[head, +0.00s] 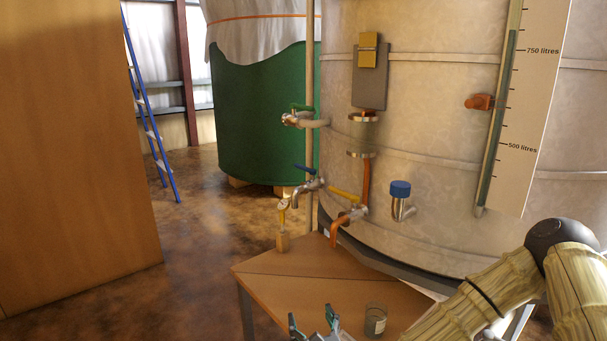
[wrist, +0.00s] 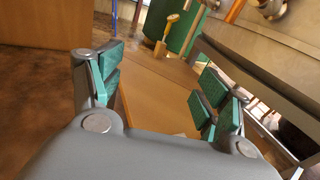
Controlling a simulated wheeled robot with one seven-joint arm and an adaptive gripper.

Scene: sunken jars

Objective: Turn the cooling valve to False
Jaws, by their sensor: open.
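A large pale tank (head: 430,120) carries several valves, and no label shows which one is the cooling valve. A tap with a green handle (head: 301,107) is highest on the left. Below it is a tap with a blue handle (head: 305,169), then a copper-spouted tap with a yellow handle (head: 345,194). A blue-capped fitting (head: 400,188) is to the right. My gripper (head: 312,322) is low at the front, below and apart from all the taps. In the wrist view my gripper (wrist: 158,82) is open, with nothing between its green pads.
A wooden table (head: 285,272) stands before the tank. A glass jar (head: 375,320) is on it, right of my gripper, and a gauge on a wooden block (head: 282,240) is at its back. A wooden panel (head: 75,150) stands left; floor (head: 190,260) between is clear.

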